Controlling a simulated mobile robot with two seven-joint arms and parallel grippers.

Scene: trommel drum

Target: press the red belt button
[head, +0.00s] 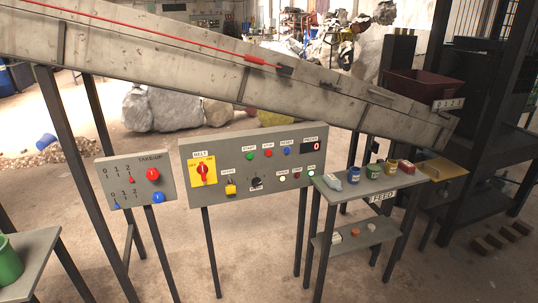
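The grey control panel (222,150) with the BELT label stands upright on legs in the middle of the view. A small red button (267,153) sits in its upper row, between a green button (249,156) and a blue button (286,152). A red and yellow rotary switch (203,172) is at the panel's left, under the BELT label. A separate TAKE-UP panel (112,178) to the left carries a larger red knob or button (152,174). Neither of my grippers is in view.
A long sloping conveyor frame (190,70) passes above and behind the panels. A feed table (345,190) with several small objects stands to the right. A green container (9,262) stands on a table at lower left. The floor before the panels looks clear.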

